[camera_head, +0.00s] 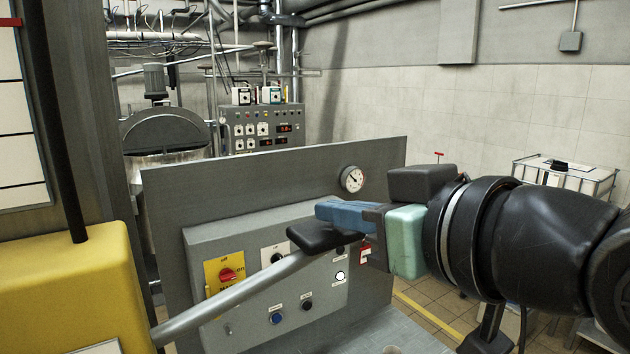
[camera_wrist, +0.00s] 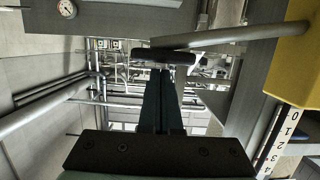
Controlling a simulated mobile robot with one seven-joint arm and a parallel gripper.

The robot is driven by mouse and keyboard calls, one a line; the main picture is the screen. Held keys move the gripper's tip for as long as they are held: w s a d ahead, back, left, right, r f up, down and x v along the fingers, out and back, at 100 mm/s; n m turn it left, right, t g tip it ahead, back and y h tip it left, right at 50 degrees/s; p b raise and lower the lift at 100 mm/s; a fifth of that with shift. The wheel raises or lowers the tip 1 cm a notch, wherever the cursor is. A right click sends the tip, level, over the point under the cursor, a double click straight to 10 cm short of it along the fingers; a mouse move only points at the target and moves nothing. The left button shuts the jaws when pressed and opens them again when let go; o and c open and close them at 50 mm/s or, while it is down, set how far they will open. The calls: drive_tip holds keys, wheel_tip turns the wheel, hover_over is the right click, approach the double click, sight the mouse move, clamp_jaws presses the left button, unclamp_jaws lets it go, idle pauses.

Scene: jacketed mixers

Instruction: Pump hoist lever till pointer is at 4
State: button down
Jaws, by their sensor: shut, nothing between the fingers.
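The hoist lever is a grey rod (camera_head: 235,297) rising from a yellow housing (camera_head: 70,285) to a black grip (camera_head: 325,236). In the wrist view the rod (camera_wrist: 230,36) enters from the right, and the black grip (camera_wrist: 163,57) lies across just beyond my fingertips. My gripper (camera_head: 322,211) has its blue fingers shut and empty, at the upper edge of the grip in the head view. I cannot tell whether they touch. A white scale (camera_head: 20,120) stands at left with a red mark (camera_head: 10,22), perhaps the pointer. The wrist view shows scale numbers 0 to 4 (camera_wrist: 275,140); no pointer is clear there.
A grey control panel (camera_head: 215,245) with a red-on-yellow switch (camera_head: 227,274) and buttons stands behind the lever. A round gauge (camera_head: 352,179) sits on the plate above. A jacketed vessel (camera_head: 165,130) stands behind at left. A caged white tank (camera_head: 565,175) is at right.

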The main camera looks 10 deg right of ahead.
drive_tip(key=shift+w+f, duration=0.1)
drive_tip(key=shift+f, duration=0.1)
drive_tip(key=shift+f, duration=0.1)
